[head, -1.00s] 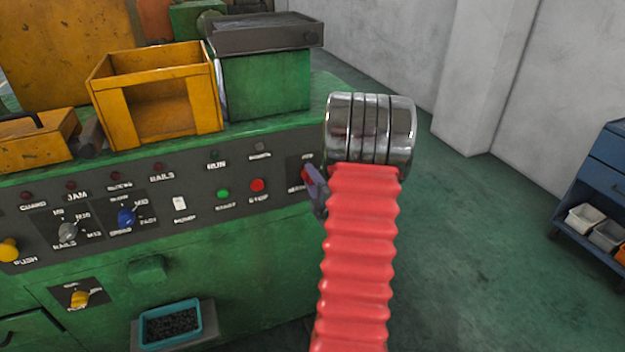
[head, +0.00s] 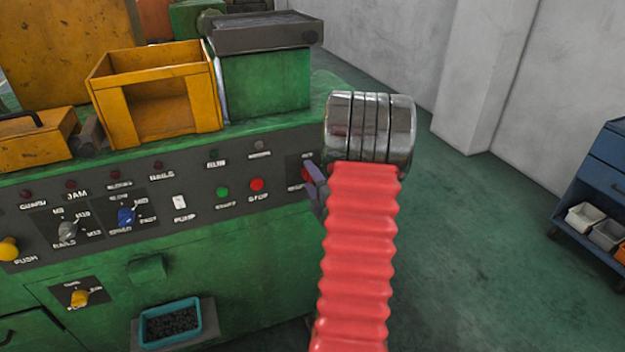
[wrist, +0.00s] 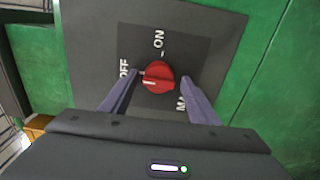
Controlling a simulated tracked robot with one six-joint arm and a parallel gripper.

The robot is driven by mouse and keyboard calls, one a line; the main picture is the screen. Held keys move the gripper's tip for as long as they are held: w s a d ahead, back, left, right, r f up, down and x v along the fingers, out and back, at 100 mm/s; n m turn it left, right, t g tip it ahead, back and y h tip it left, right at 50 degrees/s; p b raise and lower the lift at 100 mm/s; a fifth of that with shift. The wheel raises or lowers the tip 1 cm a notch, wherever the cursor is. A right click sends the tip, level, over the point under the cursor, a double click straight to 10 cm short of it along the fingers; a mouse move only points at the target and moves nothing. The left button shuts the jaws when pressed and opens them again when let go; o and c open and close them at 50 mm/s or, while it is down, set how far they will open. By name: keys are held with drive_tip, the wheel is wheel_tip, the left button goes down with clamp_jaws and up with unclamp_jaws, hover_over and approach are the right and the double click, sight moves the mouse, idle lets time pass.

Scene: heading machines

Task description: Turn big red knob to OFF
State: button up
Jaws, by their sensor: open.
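The big red knob (wrist: 158,77) sits on a dark square plate (wrist: 190,50) in the wrist view. Its white line points left, towards the side of the OFF label (wrist: 125,69). ON is printed above it and a partly hidden label beginning MA is at lower right. I cannot tell how deep the fingertips reach. In the head view my gripper (head: 317,185) is at the panel's right end, mostly behind my arm, with a little red of the knob showing.
The green machine's grey panel (head: 130,190) carries lamps, a green START button (head: 222,192), a red STOP button (head: 256,184) and a blue knob (head: 126,216) left of my gripper. A yellow box (head: 155,90) stands on top. Open floor lies to the right.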

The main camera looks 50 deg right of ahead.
drive_tip(key=v, duration=1.3)
drive_tip(key=shift+s+a, duration=0.2)
drive_tip(key=shift+s, duration=0.1)
drive_tip(key=shift+f, duration=0.1)
